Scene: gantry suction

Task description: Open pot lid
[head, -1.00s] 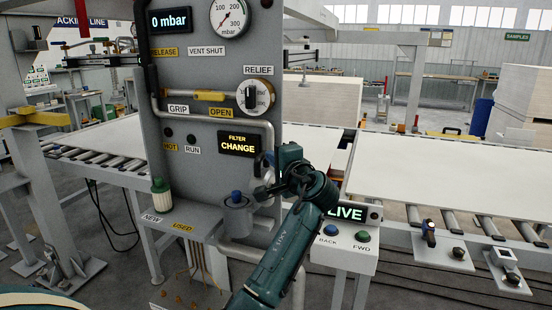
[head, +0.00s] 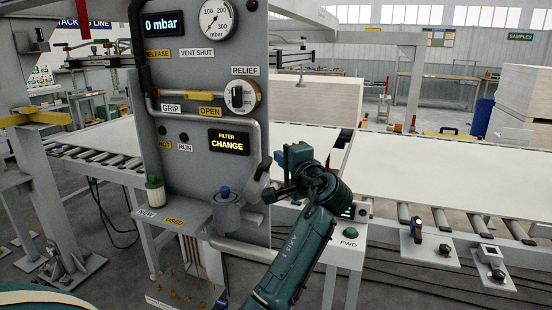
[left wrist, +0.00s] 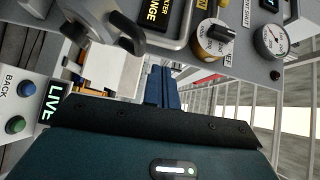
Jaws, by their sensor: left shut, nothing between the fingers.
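The grey filter pot (head: 226,214) stands on the shelf of the grey panel, with a blue-topped part (head: 223,191) showing at its top. A grey tilted piece, seemingly the pot's lid (head: 258,189), stands at its right, swung up off the pot mouth. What seems to be the lid also shows close up at the top of the left wrist view (left wrist: 104,28). My left gripper (head: 297,158) is shut and empty, just right of the lid; its closed blue fingers show in the left wrist view (left wrist: 158,86). I cannot tell whether it touches the lid. My right gripper is not in view.
A white cartridge with a green cap (head: 154,192) stands at the shelf's left. The panel's sign (head: 229,143) reads FILTER CHANGE. A button box (head: 347,256) sits below my left wrist. A conveyor with a white board (head: 440,178) lies to the right.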

